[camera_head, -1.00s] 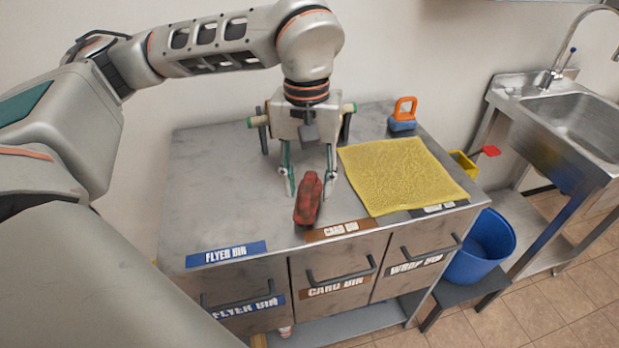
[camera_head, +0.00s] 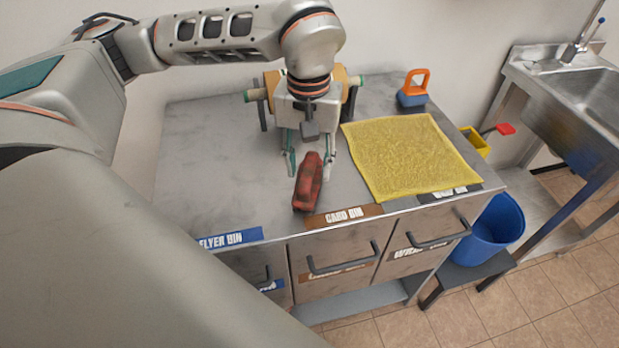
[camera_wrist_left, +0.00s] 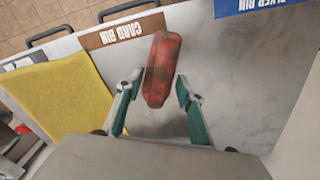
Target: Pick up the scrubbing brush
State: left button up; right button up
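A blue block with an orange loop handle (camera_head: 413,90), which looks like the scrubbing brush, stands at the back right of the metal counter, behind the yellow cloth. A worn red oblong object (camera_head: 307,183) lies near the front middle; I cannot tell exactly what it is. My left gripper (camera_head: 310,172) points down over the counter. Its two fingers are open, one on each side of the red object's rear end, with gaps showing. The wrist view shows the red object (camera_wrist_left: 162,68) reaching between the open fingertips (camera_wrist_left: 158,78). The right gripper does not show.
The yellow cloth (camera_head: 400,157) lies flat right of my left gripper. The grey counter (camera_head: 215,150) is clear on the left. Labelled drawers with handles form its front. A blue bucket (camera_head: 490,235) and a steel sink (camera_head: 590,100) stand to the right.

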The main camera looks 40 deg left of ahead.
pick_arm(q)
jog(key=shift+f, duration=0.45)
grip_shut()
